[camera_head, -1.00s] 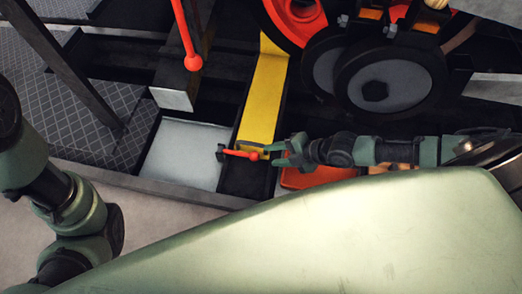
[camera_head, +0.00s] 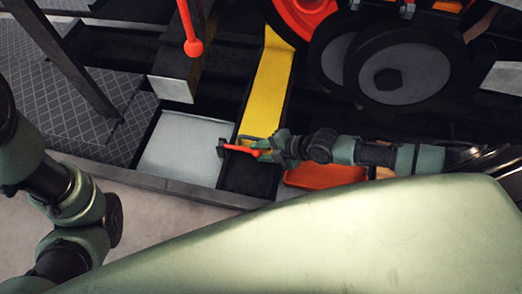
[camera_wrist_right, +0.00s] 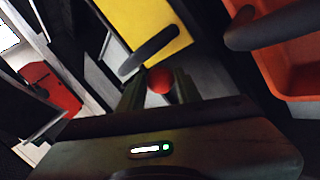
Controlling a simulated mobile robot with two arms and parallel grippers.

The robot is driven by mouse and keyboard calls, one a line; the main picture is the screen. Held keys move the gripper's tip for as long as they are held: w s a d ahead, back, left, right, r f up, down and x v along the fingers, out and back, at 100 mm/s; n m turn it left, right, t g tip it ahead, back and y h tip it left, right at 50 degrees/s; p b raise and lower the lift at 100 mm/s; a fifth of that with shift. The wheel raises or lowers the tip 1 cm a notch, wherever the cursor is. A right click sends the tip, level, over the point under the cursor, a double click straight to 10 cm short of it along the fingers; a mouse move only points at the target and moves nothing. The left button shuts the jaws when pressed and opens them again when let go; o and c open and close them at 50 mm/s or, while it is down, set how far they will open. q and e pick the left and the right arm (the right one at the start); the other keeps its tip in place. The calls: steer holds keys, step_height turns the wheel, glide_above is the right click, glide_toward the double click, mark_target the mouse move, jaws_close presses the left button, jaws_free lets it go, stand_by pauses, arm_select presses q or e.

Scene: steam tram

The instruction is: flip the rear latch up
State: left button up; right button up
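The rear latch appears to be the short red lever (camera_head: 238,149), lying almost flat across the lower end of the yellow strip in the head view. Its red ball tip shows in the right wrist view (camera_wrist_right: 160,81), between my right gripper's two fingers. My right gripper (camera_head: 262,150) reaches in from the right and its fingers largely cover the ball in the head view. The fingers lie close on both sides of the ball; whether they press on it I cannot tell. My left gripper is out of view; only its arm shows at the left.
A second red lever with a ball (camera_head: 193,47) hangs above a grey block. A yellow strip (camera_head: 265,85) runs up from the latch. An orange tray (camera_head: 325,175) lies below my right forearm. Dark wheels (camera_head: 405,72) stand above it. A pale panel (camera_head: 187,147) lies left of the latch.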

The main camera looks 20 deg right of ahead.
jaws_close()
stand_by(1.2)
